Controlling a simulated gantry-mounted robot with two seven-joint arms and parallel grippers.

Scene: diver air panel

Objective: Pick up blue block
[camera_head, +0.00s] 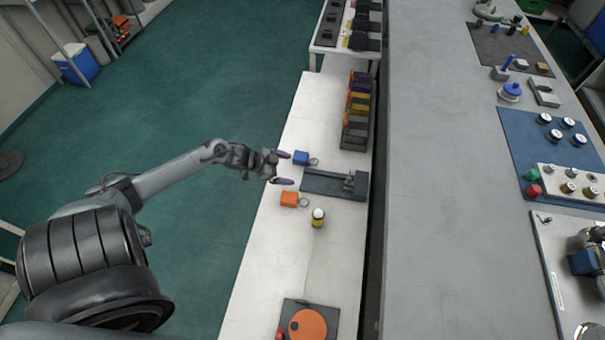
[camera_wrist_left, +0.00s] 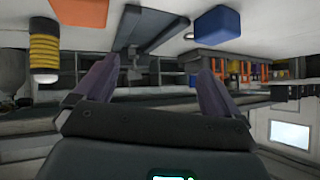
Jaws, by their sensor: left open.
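The blue block (camera_head: 301,157) sits on the white table near its left edge, with a small ring beside it. It also shows in the left wrist view (camera_wrist_left: 217,23) at the upper right. My left gripper (camera_head: 284,168) is open and empty, its dark purple fingertips apart at the table's left edge, just left of and slightly nearer than the block. In the left wrist view the open fingers (camera_wrist_left: 155,85) have nothing between them. My right gripper is not in view.
An orange block (camera_head: 289,199), a dark grey fixture (camera_head: 335,184) and a yellow-black cylinder with a white top (camera_head: 318,218) stand close by. A rack of coloured items (camera_head: 357,110) is farther back. A long grey counter (camera_head: 435,180) runs along the right.

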